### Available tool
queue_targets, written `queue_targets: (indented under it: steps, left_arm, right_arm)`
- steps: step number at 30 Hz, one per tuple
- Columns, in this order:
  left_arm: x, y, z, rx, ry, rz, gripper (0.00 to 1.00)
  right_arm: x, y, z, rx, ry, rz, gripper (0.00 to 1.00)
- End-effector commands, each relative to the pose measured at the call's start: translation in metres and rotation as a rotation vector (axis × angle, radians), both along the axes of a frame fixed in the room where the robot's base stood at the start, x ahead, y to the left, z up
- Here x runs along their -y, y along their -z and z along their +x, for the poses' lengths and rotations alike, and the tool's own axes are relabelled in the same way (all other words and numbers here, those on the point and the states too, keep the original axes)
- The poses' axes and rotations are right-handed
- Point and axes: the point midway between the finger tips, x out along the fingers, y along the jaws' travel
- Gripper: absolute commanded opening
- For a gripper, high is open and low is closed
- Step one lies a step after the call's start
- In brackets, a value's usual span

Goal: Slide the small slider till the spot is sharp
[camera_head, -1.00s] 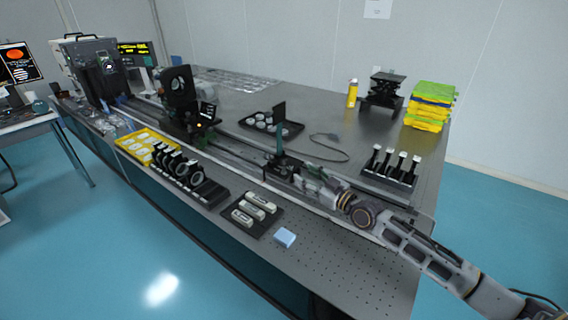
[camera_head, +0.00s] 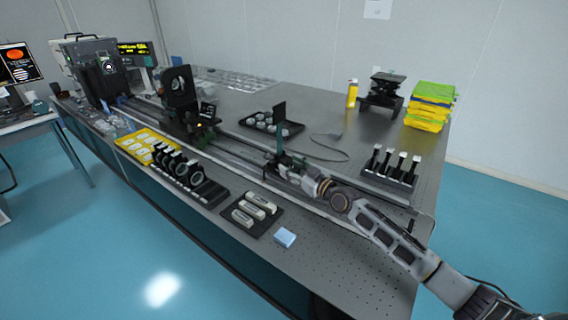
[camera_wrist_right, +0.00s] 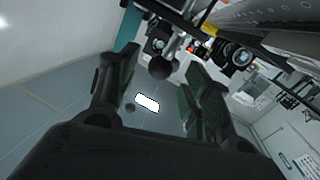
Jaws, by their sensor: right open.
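The small slider (camera_head: 272,164) is a dark carriage low on the long rail, with an upright dark green plate (camera_head: 280,128) on it. My right gripper (camera_head: 284,166) is close beside it, partly merged with it in the head view. In the right wrist view my right gripper (camera_wrist_right: 162,88) is open, its two dark fingers apart. A round black knob (camera_wrist_right: 160,68) shows between and just beyond the fingertips; I cannot tell if they touch it. A small pale spot (camera_head: 109,66) shows on the dark unit at the far left; its sharpness is too small to judge. My left gripper is out of view.
A larger black mount (camera_head: 180,88) stands further up the rail. A black tray of round parts (camera_head: 250,126) lies behind the slider, with a loose cable (camera_head: 328,151) to its right. Holders (camera_head: 392,166) stand at right. Perforated table at the front right is mostly bare.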

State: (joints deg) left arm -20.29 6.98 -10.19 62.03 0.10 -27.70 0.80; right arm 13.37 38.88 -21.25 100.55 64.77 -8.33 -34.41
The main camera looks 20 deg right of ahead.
Motion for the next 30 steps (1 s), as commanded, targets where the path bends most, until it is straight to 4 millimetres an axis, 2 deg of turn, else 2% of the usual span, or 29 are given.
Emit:
queue_targets:
  steps: [12, 28, 30]
  left_arm:
    - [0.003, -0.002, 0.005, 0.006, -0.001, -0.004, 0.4]
    - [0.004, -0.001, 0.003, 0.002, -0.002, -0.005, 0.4]
    - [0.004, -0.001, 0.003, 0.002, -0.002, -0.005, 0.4]
  right_arm:
    - [-0.015, -0.001, 0.029, 0.0, 0.0, 0.002, 0.49]
    - [-0.019, 0.0, 0.036, 0.0, -0.001, 0.0, 0.49]
    - [-0.019, 0.0, 0.036, 0.0, -0.001, 0.0, 0.4]
